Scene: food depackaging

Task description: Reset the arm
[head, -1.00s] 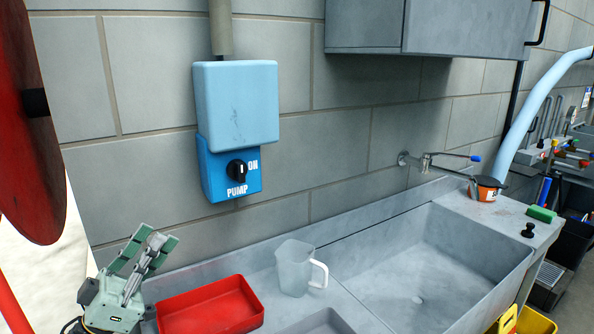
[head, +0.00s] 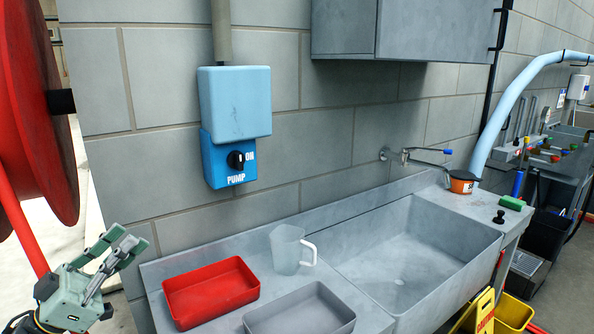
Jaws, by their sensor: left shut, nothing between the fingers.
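My left gripper (head: 128,247) is at the lower left of the head view, left of the counter and the red tray. Its grey-green fingers point up and to the right. They are together with nothing between them, and they touch nothing that I can see. My right gripper is not in view.
The counter holds a red tray (head: 254,285), a grey tray (head: 248,327), a clear jug (head: 287,250) and a sink (head: 480,247). A blue pump switch box (head: 222,165) is on the wall. A red reel (head: 30,120) stands at the left. A yellow bucket (head: 517,313) is lower right.

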